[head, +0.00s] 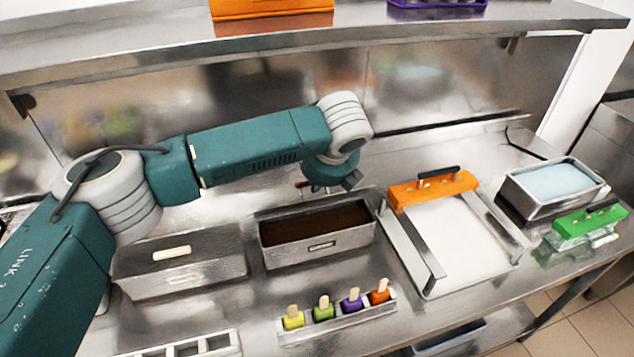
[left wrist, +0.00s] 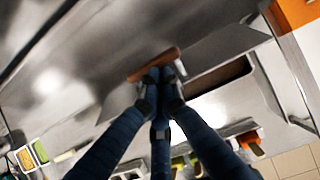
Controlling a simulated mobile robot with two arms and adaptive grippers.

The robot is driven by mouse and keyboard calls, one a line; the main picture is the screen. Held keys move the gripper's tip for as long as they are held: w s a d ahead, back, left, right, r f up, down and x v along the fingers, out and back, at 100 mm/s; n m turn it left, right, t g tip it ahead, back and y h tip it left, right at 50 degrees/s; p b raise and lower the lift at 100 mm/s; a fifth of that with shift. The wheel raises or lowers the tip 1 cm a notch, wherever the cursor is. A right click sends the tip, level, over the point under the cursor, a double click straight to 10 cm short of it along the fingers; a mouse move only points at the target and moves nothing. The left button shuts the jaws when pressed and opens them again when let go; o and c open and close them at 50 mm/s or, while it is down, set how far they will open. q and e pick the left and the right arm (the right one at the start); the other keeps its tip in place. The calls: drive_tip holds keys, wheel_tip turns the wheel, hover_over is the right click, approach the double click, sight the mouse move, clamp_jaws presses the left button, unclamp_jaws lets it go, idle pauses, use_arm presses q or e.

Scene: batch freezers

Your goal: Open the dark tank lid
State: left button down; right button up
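The dark tank (head: 318,250) is a steel box with dark brown contents showing through its open top, in the middle of the counter. Its opening also shows in the left wrist view (left wrist: 222,76). The lid (left wrist: 225,45) appears as a grey panel raised at the back of the tank, with a brown handle (left wrist: 153,65). My left gripper (head: 338,186) is behind the tank, pointing down. In the left wrist view its fingertips (left wrist: 160,80) are at the handle, with a small gap between them. I cannot tell whether they grip it. My right gripper is not in view.
A closed steel tank (head: 180,270) stands left. A rack of colored popsicles (head: 340,320) lies in front. A white-bottomed tray with an orange bar (head: 432,190) is right, then a pale blue bath (head: 550,183) and a green mold (head: 588,225). A shelf (head: 150,50) hangs above.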

use_arm(q)
drive_tip(key=shift+s+f, duration=0.1)
drive_tip(key=shift+f, duration=0.05)
idle(0.8)
drive_tip(key=v, duration=1.2)
